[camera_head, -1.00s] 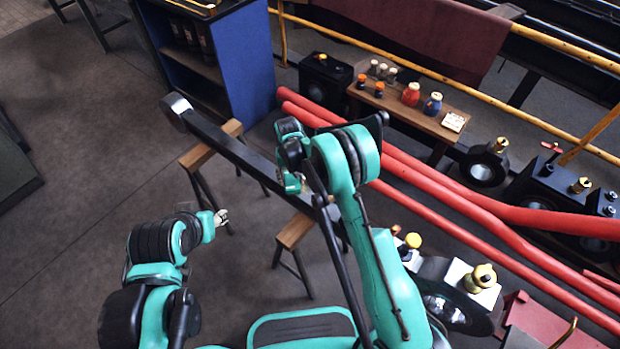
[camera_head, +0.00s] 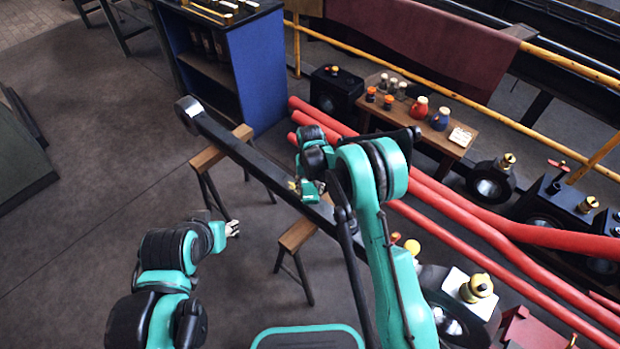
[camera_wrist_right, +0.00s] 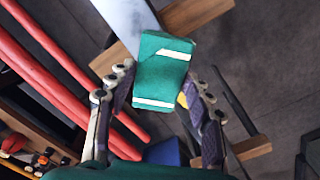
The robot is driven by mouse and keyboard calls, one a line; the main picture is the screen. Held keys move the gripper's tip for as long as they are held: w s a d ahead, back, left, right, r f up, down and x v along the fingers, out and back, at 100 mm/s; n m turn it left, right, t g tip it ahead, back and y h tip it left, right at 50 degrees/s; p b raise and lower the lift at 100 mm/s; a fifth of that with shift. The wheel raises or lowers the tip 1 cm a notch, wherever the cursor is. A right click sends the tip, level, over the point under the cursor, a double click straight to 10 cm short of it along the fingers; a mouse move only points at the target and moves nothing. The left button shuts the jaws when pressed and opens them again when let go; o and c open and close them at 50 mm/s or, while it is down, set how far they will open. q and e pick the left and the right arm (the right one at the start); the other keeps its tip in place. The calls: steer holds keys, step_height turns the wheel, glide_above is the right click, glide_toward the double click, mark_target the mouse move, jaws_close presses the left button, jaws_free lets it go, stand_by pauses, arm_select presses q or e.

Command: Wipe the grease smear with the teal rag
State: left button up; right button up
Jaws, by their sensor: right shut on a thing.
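The teal rag (camera_wrist_right: 160,72), with white stripes, is between the fingers of my right gripper (camera_wrist_right: 155,115) in the right wrist view. The gripper is shut on it. The rag is in front of a long steel rod (camera_wrist_right: 122,22); I cannot tell whether they touch. In the head view the rod (camera_head: 235,148) lies across two trestles, and my right gripper (camera_head: 308,188) is at its middle. I cannot make out the grease smear; the rag and arm hide part of the rod. My left gripper (camera_head: 232,229) is left of the near trestle, its opening unclear.
Wooden trestles (camera_head: 222,148) (camera_head: 297,235) carry the rod. Red pipes (camera_head: 455,200) run behind it on the right. A small wooden table (camera_head: 420,122) with jars and bottles stands beyond. A blue shelf unit (camera_head: 258,80) stands behind the rod's far end. The floor at left is open.

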mark_target(311, 189)
step_height(311, 189, up, 3)
steer(key=shift+d+f+p, duration=0.1)
steer(key=shift+d+p, duration=0.05)
steer(key=shift+p, duration=0.4)
steer(key=shift+r+p, duration=0.6)
steer(key=shift+r, duration=0.6)
